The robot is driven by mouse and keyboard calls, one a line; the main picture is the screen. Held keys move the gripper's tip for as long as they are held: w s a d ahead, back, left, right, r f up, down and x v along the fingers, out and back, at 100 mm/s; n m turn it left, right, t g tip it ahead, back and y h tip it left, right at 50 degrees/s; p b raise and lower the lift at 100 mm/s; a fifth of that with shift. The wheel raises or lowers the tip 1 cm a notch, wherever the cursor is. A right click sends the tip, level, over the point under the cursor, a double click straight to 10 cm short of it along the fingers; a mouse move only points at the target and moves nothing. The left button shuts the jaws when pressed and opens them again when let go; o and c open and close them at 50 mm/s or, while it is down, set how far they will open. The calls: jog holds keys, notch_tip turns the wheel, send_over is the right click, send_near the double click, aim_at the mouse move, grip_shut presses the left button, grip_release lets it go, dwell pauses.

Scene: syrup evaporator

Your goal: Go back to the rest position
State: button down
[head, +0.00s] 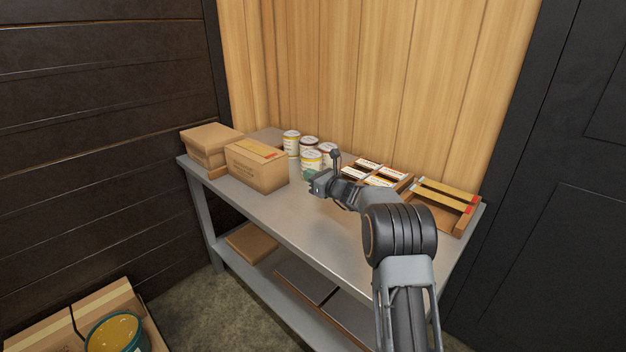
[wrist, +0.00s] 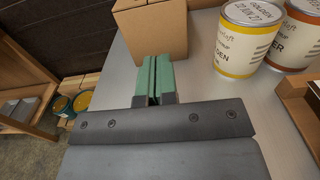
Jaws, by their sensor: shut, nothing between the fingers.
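My gripper (head: 311,178) is held above the grey metal table (head: 322,224), in front of the group of cans. In the wrist view its green fingers (wrist: 153,82) are together with nothing between them. My arm reaches in from the lower right of the head view, over the table's front edge. The gripper is apart from the cardboard box (head: 257,168) to its left and from the cans. In the wrist view that box also shows beyond the fingertips (wrist: 152,27).
White labelled cans (head: 311,160) stand at the table's middle back. A divided tray (head: 402,186) and an open wooden box (head: 449,213) stand to the right. Another cardboard box (head: 208,142) is at the far left. Boxes lie on the lower shelf. A tub (head: 113,334) sits on the lower left.

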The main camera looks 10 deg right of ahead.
jog(key=s+a+r+n+g+p, duration=0.45)
jog(key=s+n, duration=0.25)
jog(key=s, duration=0.3)
jog(key=s+a+r+n+g+p, duration=0.3)
jog(key=s+a+r+n+g, duration=0.15)
jog(key=s+n, duration=0.4)
jog(key=s+d+r+n+g+h+p, duration=0.1)
jog(key=s+d+n+h+p, duration=0.2)
jog(key=s+n, duration=0.4)
jog(key=s+d+r+n+g+h+p, duration=0.1)
jog(key=s+d+n+h+p, duration=0.3)
jog(key=s, duration=1.3)
jog(key=n+h+p, duration=0.1)
jog(key=n+h, duration=0.1)
jog(key=shift+s+r+n, duration=0.15)
jog(key=shift+n, duration=0.2)
